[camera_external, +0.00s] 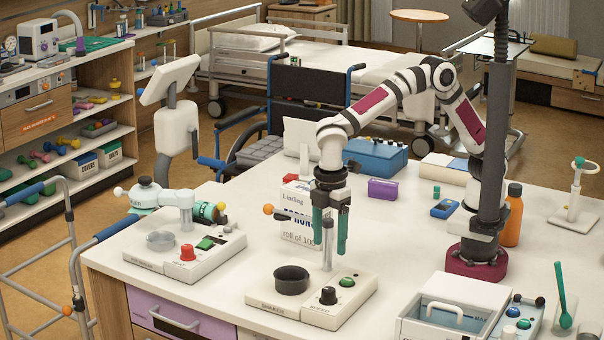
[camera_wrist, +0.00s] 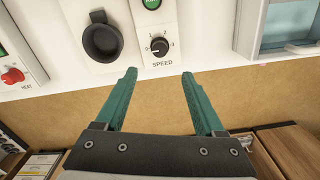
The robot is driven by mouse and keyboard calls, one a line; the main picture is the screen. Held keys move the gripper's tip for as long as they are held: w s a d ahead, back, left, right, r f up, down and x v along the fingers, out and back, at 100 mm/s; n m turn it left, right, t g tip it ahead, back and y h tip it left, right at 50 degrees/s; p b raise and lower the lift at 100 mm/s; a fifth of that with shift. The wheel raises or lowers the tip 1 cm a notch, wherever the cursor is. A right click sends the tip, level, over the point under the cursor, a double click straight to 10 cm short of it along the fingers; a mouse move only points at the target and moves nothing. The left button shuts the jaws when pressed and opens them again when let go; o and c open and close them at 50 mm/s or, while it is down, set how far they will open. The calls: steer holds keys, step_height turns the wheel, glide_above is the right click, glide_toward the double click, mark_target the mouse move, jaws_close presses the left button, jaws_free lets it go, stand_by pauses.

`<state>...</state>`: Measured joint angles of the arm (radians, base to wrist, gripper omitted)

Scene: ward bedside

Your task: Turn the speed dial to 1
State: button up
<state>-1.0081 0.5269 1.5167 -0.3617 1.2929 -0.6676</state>
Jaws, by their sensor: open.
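The speed dial (camera_wrist: 159,46) is a round black knob on a white panel, with "SPEED" printed below it and small numbers around its upper and left side. Its white mark appears to point left, near the 0, but is small. In the external view the dial (camera_external: 328,296) sits at the front right of the white shaker (camera_external: 300,312). My gripper (camera_external: 330,242) is open and empty above the shaker. In the wrist view its green fingers (camera_wrist: 158,74) are spread, with the dial beyond the tips and between their lines, apart from both.
A green button (camera_external: 347,283) is beside the dial, and a black cup (camera_external: 291,279) is to its left. A device with a red knob (camera_external: 187,252) stands further left. A white-and-blue bin (camera_external: 455,305) stands to the right. Bare tabletop lies between shaker and bin.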

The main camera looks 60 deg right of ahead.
mark_target(328, 289)
step_height(328, 289, down, 12)
steer(key=shift+f, duration=0.25)
jaws_close()
